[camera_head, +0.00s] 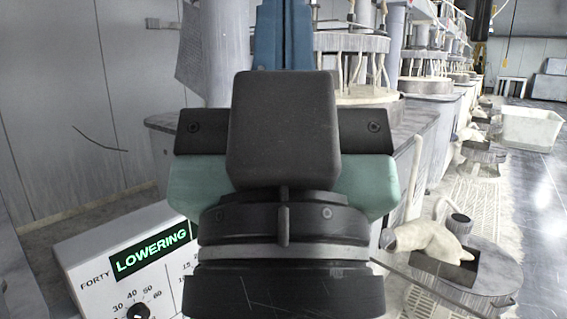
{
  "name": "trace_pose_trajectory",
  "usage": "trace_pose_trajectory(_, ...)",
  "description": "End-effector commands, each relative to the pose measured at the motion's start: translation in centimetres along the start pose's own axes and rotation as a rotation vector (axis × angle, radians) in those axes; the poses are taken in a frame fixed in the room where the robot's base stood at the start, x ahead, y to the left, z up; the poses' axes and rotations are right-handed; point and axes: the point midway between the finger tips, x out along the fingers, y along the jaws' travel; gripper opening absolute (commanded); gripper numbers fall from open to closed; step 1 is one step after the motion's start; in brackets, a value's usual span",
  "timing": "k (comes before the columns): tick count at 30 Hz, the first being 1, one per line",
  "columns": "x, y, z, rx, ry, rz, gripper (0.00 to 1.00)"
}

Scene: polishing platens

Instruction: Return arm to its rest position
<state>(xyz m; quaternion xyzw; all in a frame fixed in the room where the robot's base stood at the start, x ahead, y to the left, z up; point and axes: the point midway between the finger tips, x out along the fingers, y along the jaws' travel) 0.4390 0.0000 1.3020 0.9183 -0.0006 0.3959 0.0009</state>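My gripper (283,145) fills the middle of the head view, seen from its wrist end. It shows a black rounded box, a black crossbar with screws, teal sides and a dark ringed flange below. Its fingertips are hidden or not clearly made out. Blue upright pieces (284,35) rise behind the black box; I cannot tell whether they belong to the gripper or to the place. I see nothing clearly held. The gripper covers the middle of the scene behind it.
A white control panel (105,262) with a green "LOWERING" display stands at lower left. Polishing machines with round platens (345,42) run back along the right. A round stand (480,280) bears a pale cloth-like item (430,240). A white bin (532,128) stands on the open floor at right.

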Motion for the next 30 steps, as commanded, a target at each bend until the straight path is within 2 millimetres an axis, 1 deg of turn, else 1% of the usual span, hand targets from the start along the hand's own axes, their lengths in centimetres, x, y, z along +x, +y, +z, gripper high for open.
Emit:
trace_pose_trajectory(1, 2.5, 0.0, -2.3, 0.001, -0.001, 0.0, 0.0)
trace_pose_trajectory(15, 12.9, 0.0, -12.1, 0.002, -0.002, -0.002, 0.0)
trace_pose_trajectory(18, 14.7, 0.0, -13.8, 0.002, -0.002, -0.002, 0.0)
trace_pose_trajectory(21, 15.9, -0.1, -14.9, 0.002, -0.002, -0.002, 0.0)
trace_pose_trajectory(24, 16.6, -0.1, -15.6, 0.002, -0.002, -0.002, 0.0)
trace_pose_trajectory(30, 16.7, -0.1, -15.7, 0.002, -0.002, -0.002, 0.0)
